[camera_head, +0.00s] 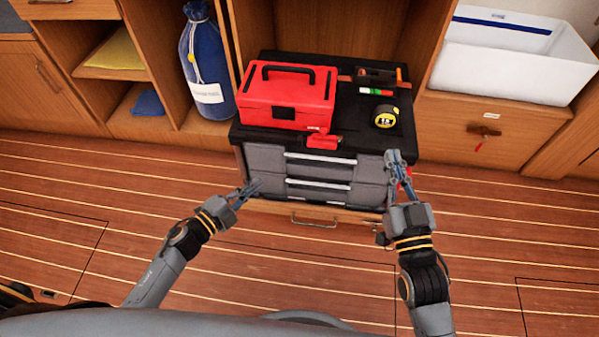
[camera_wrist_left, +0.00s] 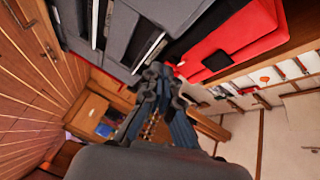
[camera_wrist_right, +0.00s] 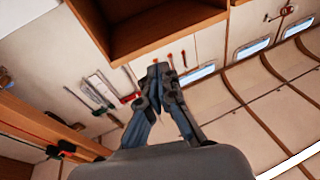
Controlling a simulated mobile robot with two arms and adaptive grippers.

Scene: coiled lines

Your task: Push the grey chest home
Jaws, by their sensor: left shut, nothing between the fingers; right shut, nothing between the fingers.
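The grey chest (camera_head: 268,163) has a black top and drawer fronts with pale handles. It stands at the mouth of an open wooden bay, its front sticking out over the floor side. The left wrist view shows its grey face (camera_wrist_left: 185,14) close by. My left gripper (camera_head: 255,187) is shut and empty at the left of the chest front; I cannot tell whether it touches. My right gripper (camera_head: 394,158) is shut and empty at the chest's front right corner, contact unclear. The right wrist view shows its closed fingers (camera_wrist_right: 158,80) but not the chest.
On the chest top lie a red toolbox (camera_head: 285,95), a tape measure (camera_head: 385,117), a marker (camera_head: 377,91) and a small red item (camera_head: 322,141). A blue bag (camera_head: 205,65) stands left, a white bin (camera_head: 515,60) right. The plank floor (camera_head: 290,270) in front is clear.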

